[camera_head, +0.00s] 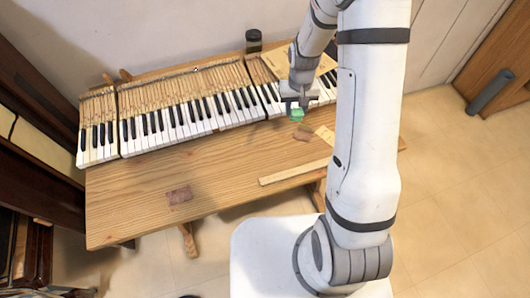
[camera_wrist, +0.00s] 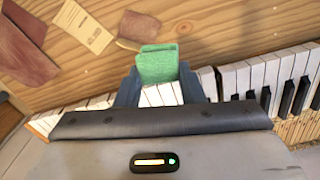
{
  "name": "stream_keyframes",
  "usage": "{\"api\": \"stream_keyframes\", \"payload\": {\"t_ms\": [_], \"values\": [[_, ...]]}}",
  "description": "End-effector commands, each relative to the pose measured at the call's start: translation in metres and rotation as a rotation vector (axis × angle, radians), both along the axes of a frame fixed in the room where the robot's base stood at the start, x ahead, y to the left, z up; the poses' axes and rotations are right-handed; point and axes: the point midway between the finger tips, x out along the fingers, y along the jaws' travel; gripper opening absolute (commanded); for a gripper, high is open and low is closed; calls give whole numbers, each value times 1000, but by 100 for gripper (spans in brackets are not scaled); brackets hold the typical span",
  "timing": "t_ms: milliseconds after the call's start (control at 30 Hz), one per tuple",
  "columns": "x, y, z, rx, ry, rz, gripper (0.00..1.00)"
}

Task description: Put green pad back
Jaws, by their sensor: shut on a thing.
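The green pad (camera_head: 296,115) is held in my gripper (camera_head: 293,106), close to the front edge of the white piano keys (camera_head: 190,125). In the wrist view the green pad (camera_wrist: 158,63) sits between the two dark fingers of my gripper (camera_wrist: 160,82), which are shut on it. White keys show just behind the pad, between the fingers. The pad seems to be just above the keys' front edge or the table; I cannot tell whether it touches either.
The wooden table (camera_head: 135,200) has wide free room at its front left. A dark cylinder (camera_head: 254,41) stands behind the keys.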

Motion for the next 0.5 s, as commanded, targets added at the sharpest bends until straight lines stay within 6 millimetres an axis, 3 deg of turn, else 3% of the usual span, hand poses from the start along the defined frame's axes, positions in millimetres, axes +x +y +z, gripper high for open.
{"api": "stream_keyframes", "payload": {"t_ms": [33,200,333,500], "values": [[-6,19,-5,0,-7,38,10],[-38,70,3,0,-10,149,10],[-59,93,9,0,-9,208,10],[-72,104,3,-3,-2,238,10]]}}
